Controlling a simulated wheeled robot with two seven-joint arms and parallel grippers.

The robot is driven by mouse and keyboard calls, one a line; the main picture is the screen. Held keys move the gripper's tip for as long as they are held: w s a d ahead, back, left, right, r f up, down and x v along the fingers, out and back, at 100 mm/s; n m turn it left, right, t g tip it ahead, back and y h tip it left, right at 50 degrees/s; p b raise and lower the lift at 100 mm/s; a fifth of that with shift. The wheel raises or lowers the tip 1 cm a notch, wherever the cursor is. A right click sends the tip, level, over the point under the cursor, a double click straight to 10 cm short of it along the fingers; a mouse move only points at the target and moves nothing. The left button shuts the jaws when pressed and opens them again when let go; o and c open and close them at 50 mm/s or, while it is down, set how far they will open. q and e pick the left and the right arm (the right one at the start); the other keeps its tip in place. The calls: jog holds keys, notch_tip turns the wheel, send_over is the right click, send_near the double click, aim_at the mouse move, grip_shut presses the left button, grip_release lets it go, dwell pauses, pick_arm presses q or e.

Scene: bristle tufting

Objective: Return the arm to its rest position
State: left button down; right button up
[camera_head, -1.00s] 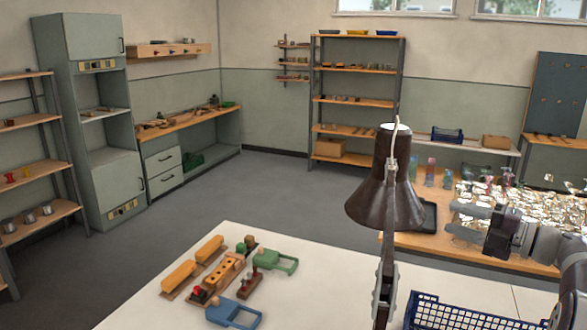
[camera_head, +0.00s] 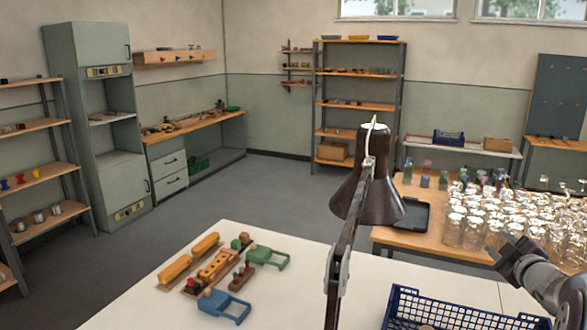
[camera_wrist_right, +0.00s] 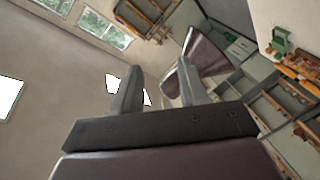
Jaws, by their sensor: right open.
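My right gripper (camera_head: 508,250) is in the head view at the right, over the edge of the white table, in front of the glass jars. Its arm comes in from the lower right. In the right wrist view the two grey fingers (camera_wrist_right: 159,88) stand apart with nothing between them. That view looks across the room, with the dark lamp shade (camera_wrist_right: 205,52) just beyond the fingers. My left gripper is not in view.
A brown desk lamp (camera_head: 372,195) stands on the white table (camera_head: 230,265). A blue crate (camera_head: 455,318) is at the front right. Yellow-topped blocks, a green frame (camera_head: 268,257) and a blue frame (camera_head: 224,307) lie left. Many glass jars (camera_head: 475,225) crowd the wooden table behind.

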jog(key=s+a+f+m+g+h, duration=0.1)
jog(key=s+a+f+m+g, duration=0.95)
jog(key=s+a+f, duration=0.5)
jog(key=s+a+f+g+y, duration=0.1)
jog(key=s+a+g, duration=0.1)
jog(key=s+a, duration=0.5)
jog(key=s+a+f+n+g+y, duration=0.1)
jog(key=s+a+g, duration=0.1)
jog(key=s+a, duration=0.6)
jog(key=shift+s+f+y, duration=0.3)
jog(key=shift+s+f, duration=0.1)
jog(key=shift+s, duration=0.35)
jog(key=shift+r, duration=0.15)
